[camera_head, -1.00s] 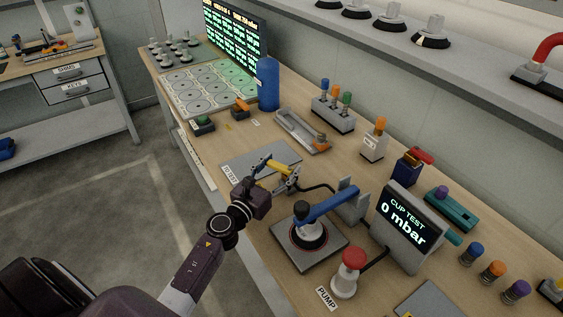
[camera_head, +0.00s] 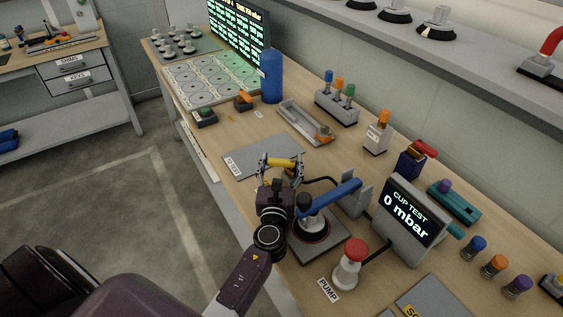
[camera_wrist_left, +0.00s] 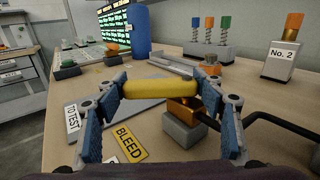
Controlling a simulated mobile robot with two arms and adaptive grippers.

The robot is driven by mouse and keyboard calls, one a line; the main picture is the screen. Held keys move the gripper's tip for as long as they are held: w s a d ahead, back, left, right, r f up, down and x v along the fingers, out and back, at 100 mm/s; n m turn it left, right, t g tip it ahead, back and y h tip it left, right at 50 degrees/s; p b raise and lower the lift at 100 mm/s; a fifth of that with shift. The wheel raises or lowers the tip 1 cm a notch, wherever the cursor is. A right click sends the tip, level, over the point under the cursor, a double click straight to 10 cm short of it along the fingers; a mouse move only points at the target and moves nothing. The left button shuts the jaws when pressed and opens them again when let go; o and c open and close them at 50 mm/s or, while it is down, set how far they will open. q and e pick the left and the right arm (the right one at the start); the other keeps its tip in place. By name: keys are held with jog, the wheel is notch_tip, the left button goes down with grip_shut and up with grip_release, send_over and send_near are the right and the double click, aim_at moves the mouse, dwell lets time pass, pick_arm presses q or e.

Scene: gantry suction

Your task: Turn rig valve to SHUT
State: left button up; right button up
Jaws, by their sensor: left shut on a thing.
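The rig valve has a yellow bar handle (camera_head: 280,163) on a brass body (camera_wrist_left: 183,109) over a grey block (camera_wrist_left: 184,131). A yellow BLEED label (camera_wrist_left: 130,143) lies beside it. My left gripper (camera_head: 280,170) is shut on the handle. In the left wrist view the handle (camera_wrist_left: 160,89) spans between the two blue-padded fingers, nearly level across the picture. The gripper hides the valve's base in the head view. No SHUT mark can be read. My right gripper is not in view.
A suction cup under a blue arm (camera_head: 335,195) stands close to my left wrist. The CUP TEST display (camera_head: 410,215) reads 0 mbar. A red-topped PUMP button (camera_head: 354,250) is nearer. A grey TO TEST plate (camera_head: 250,160) lies left of the valve, and a tray (camera_head: 295,122) lies behind.

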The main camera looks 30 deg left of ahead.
pick_arm(q)
jog(key=o, duration=1.7)
jog(key=shift+s, duration=0.1)
jog(key=v, duration=0.7)
jog(key=shift+s+d, duration=0.1)
jog(key=shift+s, duration=0.05)
